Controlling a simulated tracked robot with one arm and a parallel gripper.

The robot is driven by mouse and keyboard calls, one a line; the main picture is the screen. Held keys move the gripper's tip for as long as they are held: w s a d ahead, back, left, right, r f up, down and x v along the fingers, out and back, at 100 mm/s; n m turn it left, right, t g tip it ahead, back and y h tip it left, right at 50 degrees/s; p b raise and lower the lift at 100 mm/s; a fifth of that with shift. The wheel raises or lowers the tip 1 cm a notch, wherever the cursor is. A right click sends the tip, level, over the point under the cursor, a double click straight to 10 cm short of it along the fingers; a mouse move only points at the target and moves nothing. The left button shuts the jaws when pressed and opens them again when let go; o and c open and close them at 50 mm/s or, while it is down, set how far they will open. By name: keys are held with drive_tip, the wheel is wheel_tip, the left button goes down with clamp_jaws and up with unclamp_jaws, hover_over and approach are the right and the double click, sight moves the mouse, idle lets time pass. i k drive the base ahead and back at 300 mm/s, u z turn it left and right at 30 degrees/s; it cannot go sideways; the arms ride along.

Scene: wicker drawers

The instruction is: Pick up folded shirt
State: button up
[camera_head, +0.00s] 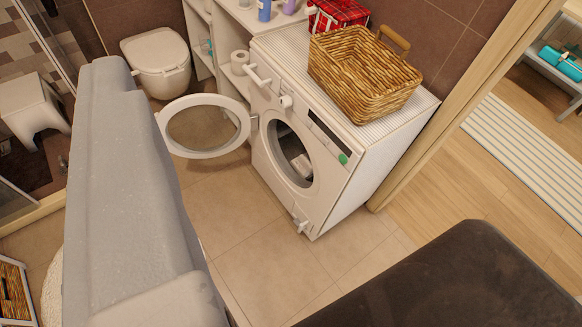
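I cannot make out a clearly folded shirt in this view. A turquoise item (562,63) lies on a low grey bench (555,85) at the far right, beyond the doorway; I cannot tell whether it is folded cloth. A small pale object (300,164) shows inside the drum of the white washing machine (340,195); it is too dark to identify. My gripper's fingers do not show. A large light grey part of my arm fills the left centre and hides the floor behind it.
The washer's round door (238,140) stands open to the left. A wicker basket (365,75) sits on the washer. A toilet (157,58) is behind. A dark grey surface (455,285) blocks the lower right. Tiled floor (265,240) before the washer is clear.

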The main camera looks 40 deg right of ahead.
sight(302, 165)
drive_tip(key=u, duration=1.15)
drive_tip(key=i, duration=2.2)
drive_tip(key=z, duration=3.1)
drive_tip(key=i, duration=0.6)
drive_tip(key=z, duration=0.2)
